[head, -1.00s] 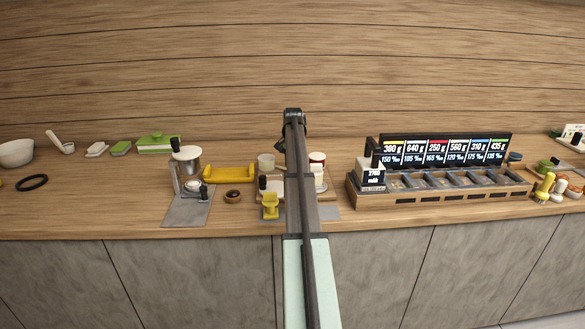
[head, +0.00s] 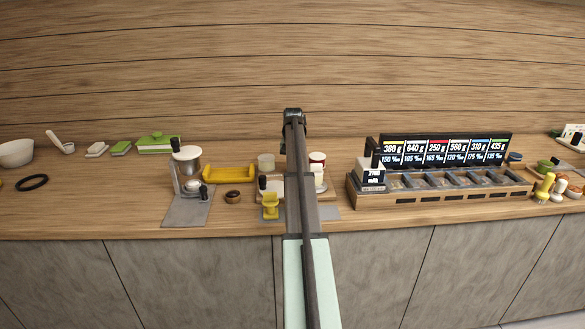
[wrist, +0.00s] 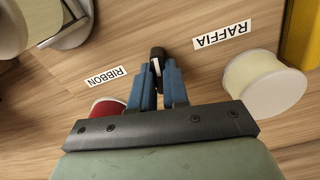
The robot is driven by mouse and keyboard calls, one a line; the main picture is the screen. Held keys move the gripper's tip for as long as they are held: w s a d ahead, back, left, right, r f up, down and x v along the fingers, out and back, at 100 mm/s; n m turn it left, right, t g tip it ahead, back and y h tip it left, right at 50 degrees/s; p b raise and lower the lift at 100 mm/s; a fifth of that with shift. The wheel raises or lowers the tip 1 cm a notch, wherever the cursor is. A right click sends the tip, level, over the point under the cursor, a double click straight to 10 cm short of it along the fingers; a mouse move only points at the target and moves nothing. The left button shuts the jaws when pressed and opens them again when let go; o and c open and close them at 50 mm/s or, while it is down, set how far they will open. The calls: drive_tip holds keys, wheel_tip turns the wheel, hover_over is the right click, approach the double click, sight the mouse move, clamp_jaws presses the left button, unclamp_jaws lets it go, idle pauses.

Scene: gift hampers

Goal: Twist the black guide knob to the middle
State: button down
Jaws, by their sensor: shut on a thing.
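The black guide knob (wrist: 157,53) shows in the wrist view between the two blue fingers of my gripper (wrist: 159,75). The fingers are shut on it, and a white mark on the knob shows between them. A label reading RIBBON (wrist: 104,77) lies to the left of the knob and a label reading RAFFIA (wrist: 222,35) to the right. Both labels appear upside down. In the head view my arm hides the knob and the fingers.
In the wrist view a red spool (wrist: 106,107) stands at left and a cream spool (wrist: 265,84) at right, near the gripper. In the head view a yellow holder (head: 228,174) stands left of my arm. A sectioned wooden tray (head: 440,199) stands right.

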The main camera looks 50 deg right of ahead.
idle(0.3)
drive_tip(key=shift+n, duration=1.1)
drive_tip(key=c, duration=1)
unclamp_jaws()
drive_tip(key=shift+r, duration=0.15)
drive_tip(key=shift+r, duration=3.35)
wheel_tip(320, 180, up, 14)
drive_tip(key=shift+f, duration=0.1)
